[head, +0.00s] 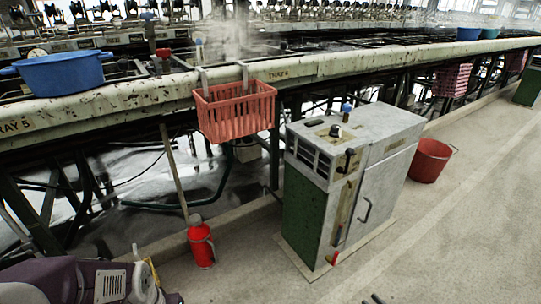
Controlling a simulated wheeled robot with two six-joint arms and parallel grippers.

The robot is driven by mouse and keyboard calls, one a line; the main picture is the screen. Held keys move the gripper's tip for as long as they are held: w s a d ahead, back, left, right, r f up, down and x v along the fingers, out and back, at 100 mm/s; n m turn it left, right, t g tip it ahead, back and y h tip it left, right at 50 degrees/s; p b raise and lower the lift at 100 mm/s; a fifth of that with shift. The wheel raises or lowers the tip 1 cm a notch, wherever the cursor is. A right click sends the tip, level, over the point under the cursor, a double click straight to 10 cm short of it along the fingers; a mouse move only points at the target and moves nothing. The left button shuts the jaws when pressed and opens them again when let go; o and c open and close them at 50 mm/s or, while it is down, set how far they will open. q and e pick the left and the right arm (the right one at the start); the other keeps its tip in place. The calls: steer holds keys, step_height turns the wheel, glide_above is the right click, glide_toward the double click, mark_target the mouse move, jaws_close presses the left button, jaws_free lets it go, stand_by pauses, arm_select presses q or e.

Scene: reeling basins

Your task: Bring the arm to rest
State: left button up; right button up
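Part of my own purple and grey arm shows at the lower left of the head view, and its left gripper is not clearly in the picture. Small dark tips of my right gripper (373,299) just show at the bottom edge, right of centre, over bare floor. Most of that gripper is cut off, so I cannot tell whether it is open or shut. Nothing is seen held at the visible tips.
A grey-green cabinet (385,150) stands ahead, with a red flask (201,245) on its left and a red bucket (430,160) on its right. A red basket (237,112) hangs from the long bench (340,66). A blue tub (62,74) sits on it. Floor at right is clear.

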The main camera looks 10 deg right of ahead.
steer(key=w+a+r+m+g+y+p, duration=0.15)
steer(key=w+a+r+g+p, duration=0.25)
steer(key=a+r+g, duration=0.45)
steer(key=w+a+r+g+y+p, duration=0.25)
steer(key=a+r+g, duration=0.35)
steer(key=r, duration=0.5)
steer(key=s+a+r+m+h+p, duration=0.1)
steer(key=s+a+r+h+p, duration=0.4)
steer(key=r, duration=0.6)
steer(key=s+a+r+m+h+p, duration=0.15)
steer(key=s+a+r+h, duration=0.25)
steer(key=s+a+r, duration=0.55)
step_height(320, 180, up, 39)
steer(key=w+d+n+p, duration=0.1)
steer(key=w+d+p, duration=0.1)
steer(key=p, duration=3.6)
steer(key=shift+w+f+g, duration=0.15)
steer(key=shift+w+g, duration=0.05)
steer(key=shift+g, duration=0.15)
